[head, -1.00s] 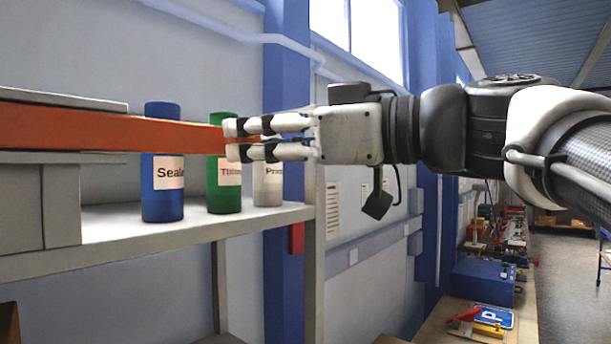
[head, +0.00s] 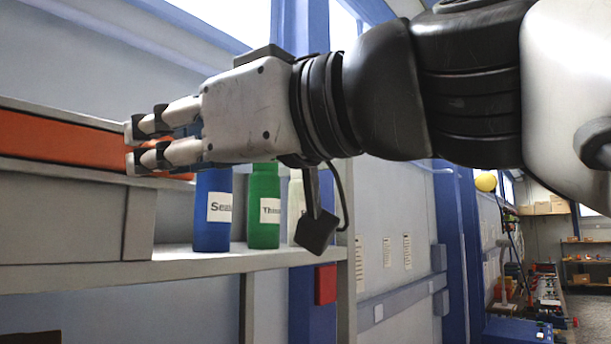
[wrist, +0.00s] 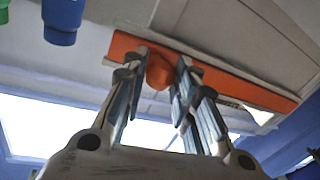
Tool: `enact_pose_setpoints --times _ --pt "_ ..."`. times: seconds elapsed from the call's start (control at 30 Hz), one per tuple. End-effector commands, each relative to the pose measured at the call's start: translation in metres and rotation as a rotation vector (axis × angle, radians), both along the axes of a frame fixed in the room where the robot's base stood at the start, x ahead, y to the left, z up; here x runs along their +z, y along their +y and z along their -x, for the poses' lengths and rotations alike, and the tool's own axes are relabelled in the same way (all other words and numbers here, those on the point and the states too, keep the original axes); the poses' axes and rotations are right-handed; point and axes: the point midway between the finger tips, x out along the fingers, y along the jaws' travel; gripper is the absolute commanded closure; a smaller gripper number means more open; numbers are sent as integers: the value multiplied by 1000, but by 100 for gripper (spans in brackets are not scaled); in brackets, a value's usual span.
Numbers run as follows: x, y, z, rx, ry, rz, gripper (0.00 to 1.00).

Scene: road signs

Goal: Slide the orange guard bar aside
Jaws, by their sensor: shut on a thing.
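The orange guard bar (head: 60,140) lies along the slot at the left of the shelf, above a grey box front. A blue bottle (head: 212,225), a green bottle (head: 264,222) and a mostly hidden white bottle (head: 295,215) stand upright on the shelf.
The grey shelf (head: 210,263) carries the bottles, with an upright post at its right end. The grey box front (head: 60,220) fills its left side. A red block (head: 325,284) is on the blue column behind. The aisle at the far right looks open.

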Motion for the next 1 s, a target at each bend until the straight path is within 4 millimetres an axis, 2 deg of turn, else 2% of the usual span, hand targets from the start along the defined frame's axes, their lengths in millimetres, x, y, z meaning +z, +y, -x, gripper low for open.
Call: enact_pose_setpoints --times 0.2,0.23,0.53,0.87,1.0 --pt "1 1 3 7 1 -3 100" --pt "1 1 3 7 1 -3 73" --pt "1 0 2 4 0 -2 53" --pt "0 -1 1 2 0 -2 53" --pt "1 -10 5 -2 0 -2 53"
